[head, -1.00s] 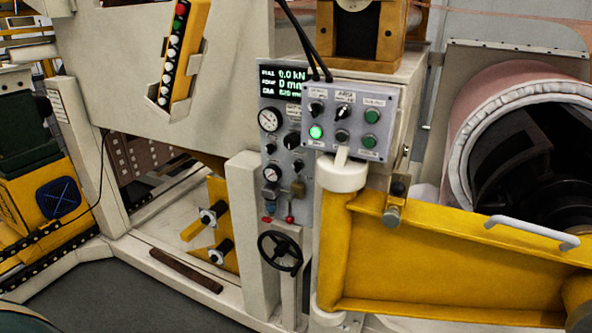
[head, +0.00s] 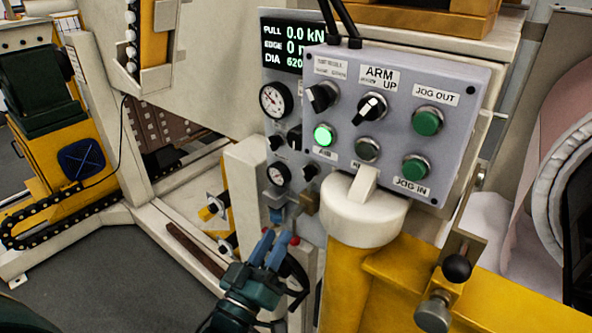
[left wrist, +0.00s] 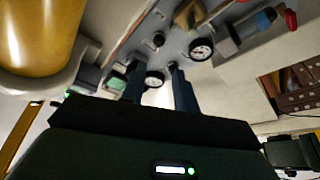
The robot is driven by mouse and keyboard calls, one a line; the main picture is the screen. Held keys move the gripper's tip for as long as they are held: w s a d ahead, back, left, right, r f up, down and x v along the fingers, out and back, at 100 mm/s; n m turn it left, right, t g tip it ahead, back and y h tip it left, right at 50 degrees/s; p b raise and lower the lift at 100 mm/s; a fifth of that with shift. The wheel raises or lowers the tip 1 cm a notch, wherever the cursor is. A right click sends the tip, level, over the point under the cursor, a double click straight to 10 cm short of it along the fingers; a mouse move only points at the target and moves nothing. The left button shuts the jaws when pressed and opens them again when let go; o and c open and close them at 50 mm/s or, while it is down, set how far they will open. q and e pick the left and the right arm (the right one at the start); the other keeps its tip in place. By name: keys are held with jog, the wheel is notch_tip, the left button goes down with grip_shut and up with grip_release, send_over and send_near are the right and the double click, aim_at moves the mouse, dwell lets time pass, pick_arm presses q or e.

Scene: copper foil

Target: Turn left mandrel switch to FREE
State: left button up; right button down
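The grey control box (head: 395,120) carries two black rotary switches: a left one (head: 320,97) under a small label I cannot read, and one (head: 370,108) under an ARM label. Behind it, the grey gauge panel (head: 268,160) has more black knobs, including one (head: 310,172) beside the lower gauge; it also shows in the left wrist view (left wrist: 225,20). No label naming the left mandrel is legible. My left gripper (head: 274,240) is low in front of the gauge panel, below the control box, fingers apart and empty. Its fingers (left wrist: 158,80) point toward the panel. My right gripper is out of view.
A white-capped yellow arm post (head: 362,215) stands just right of my left gripper. A black handwheel (head: 295,280) is partly behind the gripper. Small levers (head: 277,205) project from the lower gauge panel. Black cables run into the box top.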

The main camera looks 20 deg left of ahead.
aim_at(305, 177)
pick_arm(q)
jog(key=x, duration=0.4)
jog(key=p+x, duration=0.1)
jog(key=x, duration=0.4)
jog(key=p+x, duration=0.1)
jog(key=x, duration=0.3)
jog(key=shift+w+a+r, duration=0.15)
jog(key=shift+w+r, duration=0.05)
jog(key=shift+r, duration=0.25)
jog(key=shift+c, duration=0.5)
grip_shut()
